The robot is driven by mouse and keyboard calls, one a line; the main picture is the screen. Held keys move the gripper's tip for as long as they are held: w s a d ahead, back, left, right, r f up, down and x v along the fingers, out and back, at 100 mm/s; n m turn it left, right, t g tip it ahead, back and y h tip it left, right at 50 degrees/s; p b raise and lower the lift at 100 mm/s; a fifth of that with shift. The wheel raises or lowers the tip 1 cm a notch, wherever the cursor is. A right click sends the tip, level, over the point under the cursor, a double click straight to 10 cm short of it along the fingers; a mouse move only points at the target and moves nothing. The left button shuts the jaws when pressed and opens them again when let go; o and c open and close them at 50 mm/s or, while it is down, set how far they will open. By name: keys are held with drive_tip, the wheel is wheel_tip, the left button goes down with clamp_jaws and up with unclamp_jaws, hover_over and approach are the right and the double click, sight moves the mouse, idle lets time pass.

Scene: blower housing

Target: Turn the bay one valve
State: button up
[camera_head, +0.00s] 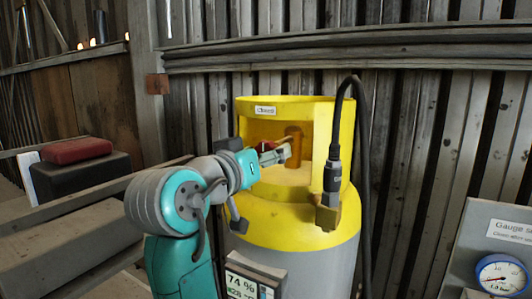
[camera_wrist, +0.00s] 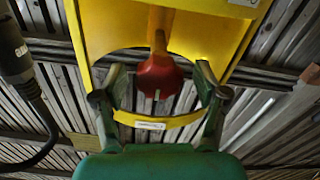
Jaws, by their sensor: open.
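The valve shows in the wrist view as a red knob (camera_wrist: 158,78) on an orange stem (camera_wrist: 160,28). In the head view its orange-brown body (camera_head: 295,138) stands inside the yellow collar of a cylinder (camera_head: 290,222), and a bit of red shows by my fingers. My gripper (camera_head: 274,154) reaches into the collar's opening from the left. In the wrist view, my gripper (camera_wrist: 161,82) is open, with one finger on each side of the red knob. Gaps show between knob and fingers, so it does not look gripped.
The yellow collar (camera_head: 345,125) surrounds the valve closely. A black hose with a connector (camera_head: 332,175) hangs at its right front. A gauge (camera_head: 501,275) stands at lower right, a display (camera_head: 250,283) below my arm. A red case (camera_head: 77,150) sits on a dark box at left.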

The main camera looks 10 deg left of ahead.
drive_tip(key=shift+w+d, duration=0.2)
drive_tip(key=shift+w, duration=0.25)
drive_tip(key=c, duration=1.2)
drive_tip(key=shift+o, duration=0.2)
